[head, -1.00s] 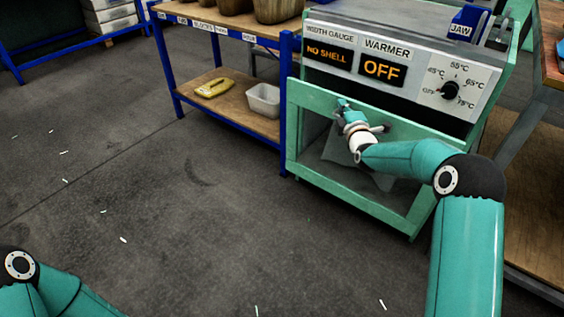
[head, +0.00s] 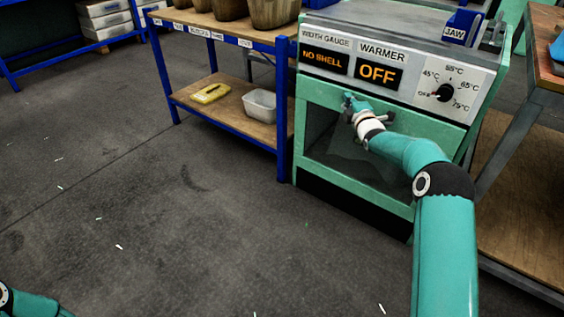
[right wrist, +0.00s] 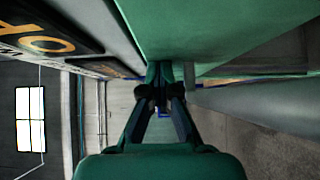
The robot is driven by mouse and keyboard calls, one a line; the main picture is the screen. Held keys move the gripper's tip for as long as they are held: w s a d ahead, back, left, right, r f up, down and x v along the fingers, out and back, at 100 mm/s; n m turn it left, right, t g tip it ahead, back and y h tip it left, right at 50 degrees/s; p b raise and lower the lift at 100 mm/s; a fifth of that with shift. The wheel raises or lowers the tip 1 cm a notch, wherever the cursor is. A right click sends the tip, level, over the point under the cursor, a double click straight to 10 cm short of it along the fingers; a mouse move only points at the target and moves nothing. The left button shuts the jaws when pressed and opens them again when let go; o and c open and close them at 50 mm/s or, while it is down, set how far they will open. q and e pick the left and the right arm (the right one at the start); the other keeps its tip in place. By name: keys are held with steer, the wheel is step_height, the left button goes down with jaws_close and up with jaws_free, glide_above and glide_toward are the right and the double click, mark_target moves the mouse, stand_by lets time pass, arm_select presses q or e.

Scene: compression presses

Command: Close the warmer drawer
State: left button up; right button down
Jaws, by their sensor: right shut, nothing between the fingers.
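The warmer (head: 405,60) is a green cabinet with a grey top panel and a display reading OFF. My right gripper (head: 350,102) is shut and empty, at the upper part of the front. In the right wrist view, its fingertips (right wrist: 159,72) are together beside a green surface; contact is unclear. My left gripper is out of view; only part of my left arm shows at bottom left.
A blue-framed shelf (head: 235,128) left of the warmer holds a yellow item (head: 210,93) and a pale bin (head: 260,104). A wooden table (head: 545,45) stands at right. The temperature knob (head: 446,92) is on the panel.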

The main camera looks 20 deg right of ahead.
steer(key=shift+s+d+r, duration=0.15)
steer(key=shift+d+r, duration=0.25)
steer(key=shift+d, duration=0.15)
steer(key=a+b, duration=0.1)
steer(key=s+a+f+b, duration=0.1)
steer(key=b, duration=0.1)
steer(key=a+b, duration=0.2)
steer(key=shift+s+f, duration=0.25)
steer(key=shift+s, duration=0.05)
steer(key=s+a+p, duration=0.2)
steer(key=s, duration=0.8)
steer(key=shift+a+r+p, duration=0.25)
steer(key=shift+p, duration=0.15)
